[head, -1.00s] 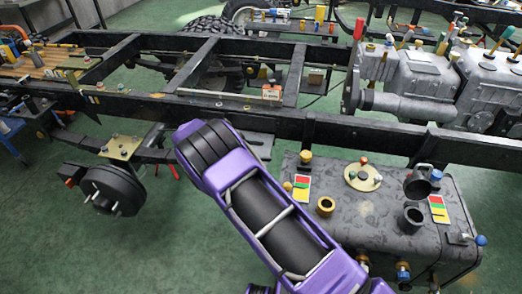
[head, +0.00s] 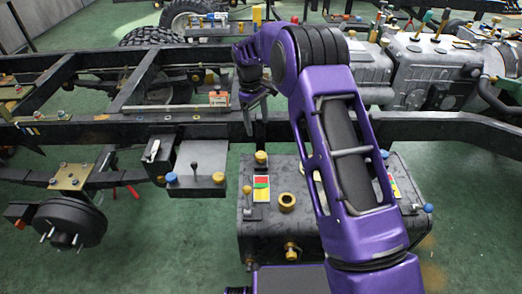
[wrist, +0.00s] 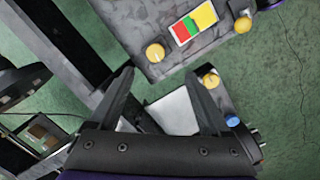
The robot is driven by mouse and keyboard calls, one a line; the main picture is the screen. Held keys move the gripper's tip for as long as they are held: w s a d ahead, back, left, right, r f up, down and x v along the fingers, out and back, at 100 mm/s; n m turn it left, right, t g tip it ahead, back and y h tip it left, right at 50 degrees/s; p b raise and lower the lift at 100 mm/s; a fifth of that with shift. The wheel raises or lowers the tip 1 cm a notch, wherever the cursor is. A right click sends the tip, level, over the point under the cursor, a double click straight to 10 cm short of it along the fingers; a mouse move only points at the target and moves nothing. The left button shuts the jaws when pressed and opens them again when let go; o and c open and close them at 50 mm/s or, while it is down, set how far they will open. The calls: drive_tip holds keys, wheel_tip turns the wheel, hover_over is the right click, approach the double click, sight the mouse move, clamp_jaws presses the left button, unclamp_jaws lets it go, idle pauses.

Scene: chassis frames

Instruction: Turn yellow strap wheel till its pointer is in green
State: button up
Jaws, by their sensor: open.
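Several yellow knobs show on and around the grey tank (head: 325,235). One yellow knob (head: 261,157) stands at its rear left edge, near a red, green and yellow card (head: 261,188). The card also shows in the wrist view (wrist: 194,23), with a round yellow knob (wrist: 155,53) beside it. Another yellow knob (wrist: 211,80) is to the right of my fingers. I cannot tell which is the strap wheel, and no pointer can be made out. My gripper (wrist: 160,73) is open and empty, apart from these knobs. In the head view it hangs near the black rail (head: 185,131).
A yellow filler ring (head: 287,201) and a yellow front tap (head: 291,252) sit on the tank. The black rail crosses behind.

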sight(261, 154)
drive_tip(key=shift+m+y, duration=0.6)
drive_tip(key=shift+m, duration=0.1)
drive_tip(key=f, duration=0.5)
drive_tip(key=d+f+b, duration=0.1)
drive_tip(key=f, duration=0.4)
drive_tip(key=w+f+b, duration=0.1)
drive_tip(key=f, duration=0.4)
drive_tip(key=shift+d, duration=0.15)
drive_tip(key=shift+c, duration=0.3)
drive_tip(key=shift+w, duration=0.1)
clamp_jaws()
drive_tip(key=shift+m, duration=0.3)
drive_tip(key=shift+m+b, duration=0.6)
drive_tip(key=shift+m, duration=2.5)
